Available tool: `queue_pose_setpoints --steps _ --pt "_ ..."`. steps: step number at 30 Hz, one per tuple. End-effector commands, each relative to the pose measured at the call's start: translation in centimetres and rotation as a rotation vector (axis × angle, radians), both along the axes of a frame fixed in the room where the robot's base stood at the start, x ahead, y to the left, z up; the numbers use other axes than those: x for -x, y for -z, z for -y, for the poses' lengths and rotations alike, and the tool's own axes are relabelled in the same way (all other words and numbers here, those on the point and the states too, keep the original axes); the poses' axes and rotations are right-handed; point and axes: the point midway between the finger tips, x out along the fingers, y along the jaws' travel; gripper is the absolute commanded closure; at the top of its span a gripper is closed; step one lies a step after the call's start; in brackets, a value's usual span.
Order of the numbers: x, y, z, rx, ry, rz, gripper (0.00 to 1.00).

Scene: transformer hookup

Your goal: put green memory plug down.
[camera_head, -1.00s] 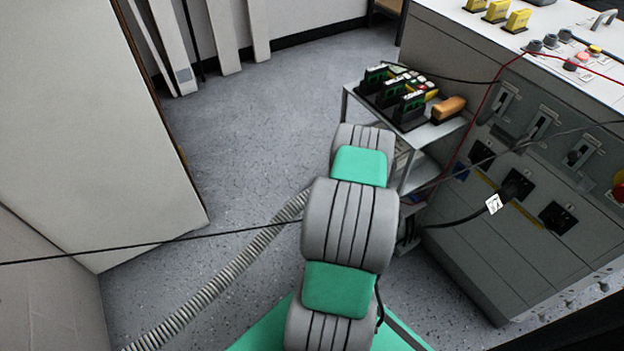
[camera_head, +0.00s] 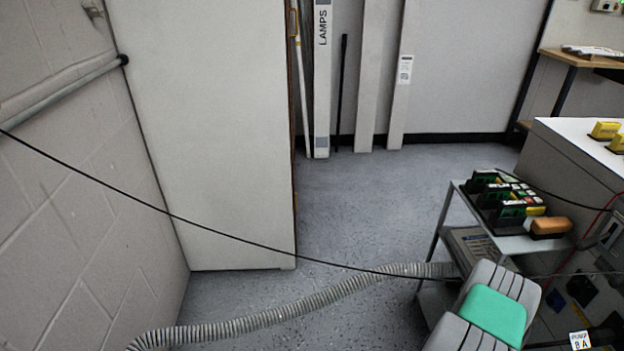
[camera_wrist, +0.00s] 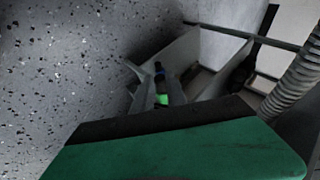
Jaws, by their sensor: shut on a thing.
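The plug appears held clear, with speckled floor below and to the left. In the head view my arm shows only at the bottom right, and the gripper and held plug are out of sight there.
A trolley (camera_head: 520,244) at right carries green-and-black modules (camera_head: 507,216) and an orange-brown block (camera_head: 550,227). A grey cabinet (camera_head: 577,166) stands beyond it. A ribbed hose (camera_head: 300,308) lies across the floor. A tall white panel (camera_head: 215,130) stands left.

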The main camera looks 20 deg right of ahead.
Motion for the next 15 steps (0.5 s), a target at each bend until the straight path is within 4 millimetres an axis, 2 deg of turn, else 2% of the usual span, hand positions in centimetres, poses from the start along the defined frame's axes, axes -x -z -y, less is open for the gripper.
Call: queue_pose_setpoints --steps 4,11,15 --pt "0.1 -0.1 0.2 0.002 0.003 0.001 1.0" --pt "-1.4 -3.2 -2.1 0.004 -0.055 0.003 1.0" --pt "-2.6 -5.6 -4.1 0.004 -0.102 0.004 1.0"
